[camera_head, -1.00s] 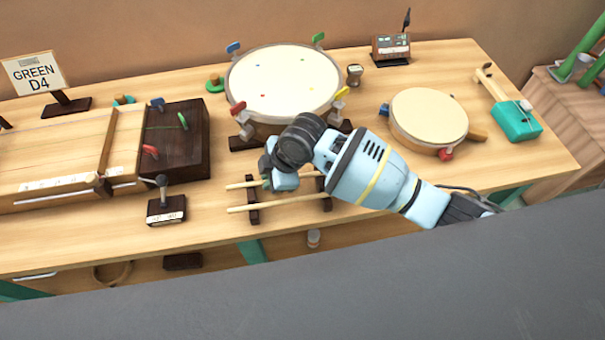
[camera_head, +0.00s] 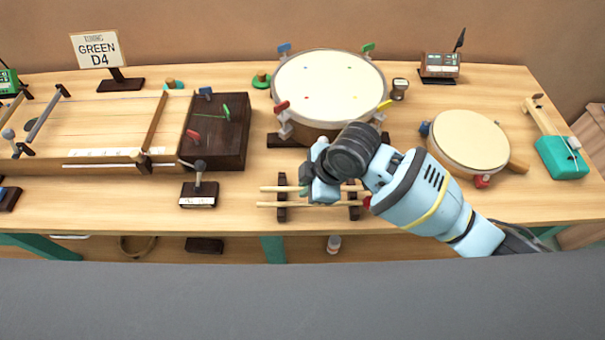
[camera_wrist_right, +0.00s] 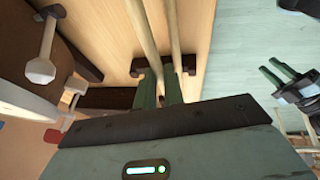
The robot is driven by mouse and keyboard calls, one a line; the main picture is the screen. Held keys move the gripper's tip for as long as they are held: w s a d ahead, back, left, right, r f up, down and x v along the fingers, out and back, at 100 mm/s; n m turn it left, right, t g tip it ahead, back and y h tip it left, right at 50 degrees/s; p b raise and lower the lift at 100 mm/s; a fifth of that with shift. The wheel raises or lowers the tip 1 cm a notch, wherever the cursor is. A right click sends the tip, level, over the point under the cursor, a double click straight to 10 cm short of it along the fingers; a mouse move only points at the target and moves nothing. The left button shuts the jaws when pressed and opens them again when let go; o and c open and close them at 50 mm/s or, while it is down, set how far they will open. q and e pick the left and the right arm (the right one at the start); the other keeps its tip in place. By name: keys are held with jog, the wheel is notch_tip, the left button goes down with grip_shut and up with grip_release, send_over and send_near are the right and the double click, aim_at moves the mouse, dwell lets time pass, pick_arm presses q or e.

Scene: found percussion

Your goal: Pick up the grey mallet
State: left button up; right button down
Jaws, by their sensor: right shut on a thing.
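Two pale wooden mallet sticks lie side by side across a dark rack (camera_head: 282,200). The near stick (camera_head: 330,204) has a red head at its right end. The far stick (camera_head: 272,188) is partly covered by my right gripper (camera_head: 315,190); its head is hidden, so I cannot see its grey colour. In the wrist view, my right gripper (camera_wrist_right: 160,85) is shut on this stick (camera_wrist_right: 143,35), the one nearer the drum; the other stick (camera_wrist_right: 176,35) runs just beside the fingers. My left gripper (camera_wrist_right: 272,70) shows small at the right of the wrist view, its fingers apart and empty.
A large drum (camera_head: 328,85) stands behind the rack, and a small drum (camera_head: 468,140) to the right. A dark stand (camera_head: 199,190) with an upright knob and a stringed board (camera_head: 90,125) are to the left. Bare tabletop (camera_head: 235,212) lies between stand and rack.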

jog(key=s+d+r, duration=0.1)
jog(key=s+d, duration=0.2)
jog(key=s, duration=0.8)
jog(key=shift+p, duration=0.35)
